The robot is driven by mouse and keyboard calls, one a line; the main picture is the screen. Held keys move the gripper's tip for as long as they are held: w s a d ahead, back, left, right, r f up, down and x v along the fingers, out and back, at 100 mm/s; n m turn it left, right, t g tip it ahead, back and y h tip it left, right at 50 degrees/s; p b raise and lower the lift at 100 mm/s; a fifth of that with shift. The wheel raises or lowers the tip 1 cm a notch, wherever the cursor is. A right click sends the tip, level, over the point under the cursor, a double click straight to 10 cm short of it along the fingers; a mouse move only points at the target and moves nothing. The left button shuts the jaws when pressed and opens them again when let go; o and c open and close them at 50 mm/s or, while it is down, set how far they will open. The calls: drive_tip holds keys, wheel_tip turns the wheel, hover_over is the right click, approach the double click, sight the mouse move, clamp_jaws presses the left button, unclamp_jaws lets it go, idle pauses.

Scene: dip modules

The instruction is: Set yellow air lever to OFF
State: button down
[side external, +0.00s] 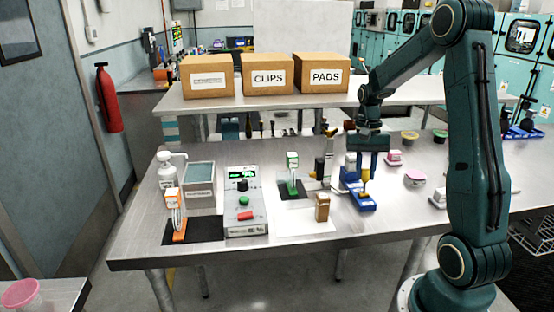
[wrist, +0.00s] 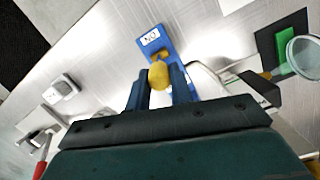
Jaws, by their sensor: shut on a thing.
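The yellow air lever (side external: 365,178) stands on a blue base (side external: 361,203) toward the right of the work area. In the wrist view its rounded yellow top (wrist: 158,76) sits between my two fingers, and the blue base (wrist: 166,45) reaches out beyond it with a small white label. My gripper (side external: 373,165) points down from above and is shut on the lever. It also shows in the wrist view (wrist: 160,88).
Cartons (side external: 268,75) sit on the back shelf.

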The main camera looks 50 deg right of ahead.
drive_tip(key=shift+w+d+f+g+y, duration=0.3)
drive_tip(key=shift+w+d+g+y, duration=0.4)
drive_tip(key=shift+g+y, duration=0.4)
drive_tip(key=c, duration=1.2)
unclamp_jaws()
drive_tip(key=shift+c, duration=0.2)
drive_tip(key=shift+s+a, duration=0.1)
drive_tip(key=shift+a, duration=0.05)
